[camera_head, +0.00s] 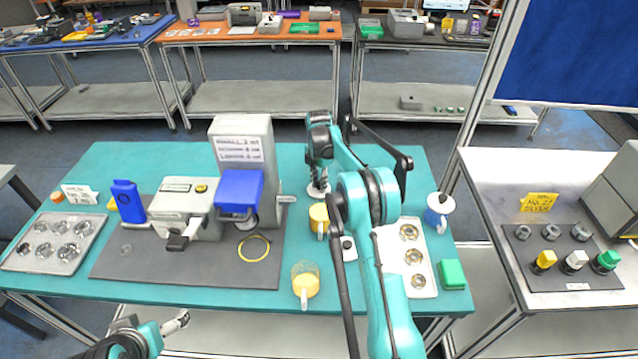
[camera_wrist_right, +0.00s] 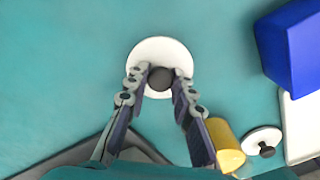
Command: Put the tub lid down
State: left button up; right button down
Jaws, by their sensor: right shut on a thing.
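The white round tub lid (camera_wrist_right: 143,50) with a dark knob is in the right wrist view. My right gripper (camera_wrist_right: 162,77) is shut on the knob. In the head view the lid (camera_head: 317,192) is below my right gripper (camera_head: 319,183), over the teal table behind a yellow cup (camera_head: 318,214). I cannot tell whether the lid touches the table.

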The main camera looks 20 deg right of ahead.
jog(key=c, duration=1.3)
grip_release()
